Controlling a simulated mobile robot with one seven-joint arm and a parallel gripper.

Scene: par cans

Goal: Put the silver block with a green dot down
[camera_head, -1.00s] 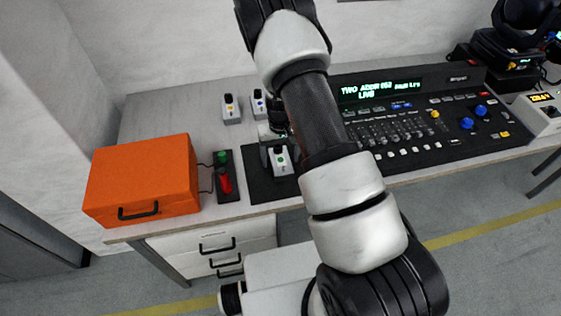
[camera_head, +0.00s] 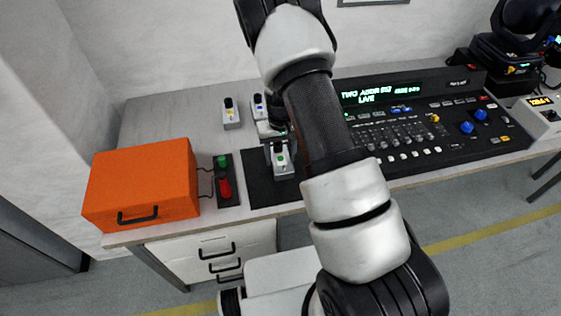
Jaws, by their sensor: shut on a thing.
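The silver block with a green dot (camera_head: 283,164) is over the black mat (camera_head: 261,193), near the mat's right part. My gripper (camera_head: 280,151) is shut on the block from behind and above, and the fingers are partly hidden by my arm. The block looks upright, with its green dot facing the camera. I cannot tell whether its underside touches the mat.
Two similar silver blocks, one with a yellow dot (camera_head: 231,114) and one with a blue dot (camera_head: 258,107), stand behind. An orange case (camera_head: 143,185) and a red-and-green button box (camera_head: 226,181) are at left. A lighting console (camera_head: 420,120) fills the right. The mat's left part is clear.

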